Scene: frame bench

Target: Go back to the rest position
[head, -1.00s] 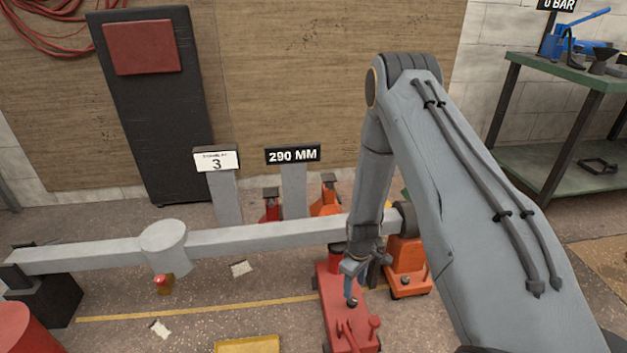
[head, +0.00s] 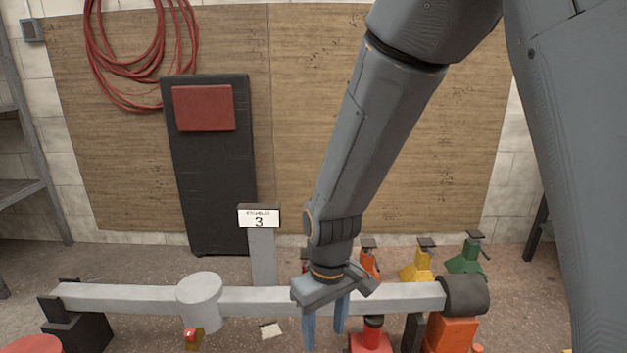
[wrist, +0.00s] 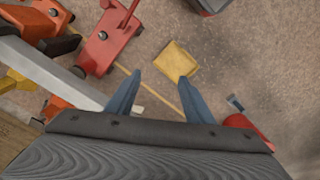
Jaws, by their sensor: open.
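My gripper (head: 326,325) hangs from my arm in front of the grey beam in the head view, fingers pointing down. Its two blue fingers are spread apart with nothing between them. In the wrist view my gripper (wrist: 162,95) also shows open and empty above the floor. The grey beam (head: 120,297) runs across the head view, with a short cylinder (head: 199,292) on it. Part of the beam is hidden behind my gripper.
A sign reading 3 (head: 259,219) stands behind the beam. Yellow (head: 417,267) and green (head: 467,258) stands are at the back right. A red jack (head: 371,338) and an orange one (head: 452,333) are near the beam's right end. A yellow piece (wrist: 176,62) lies on open floor.

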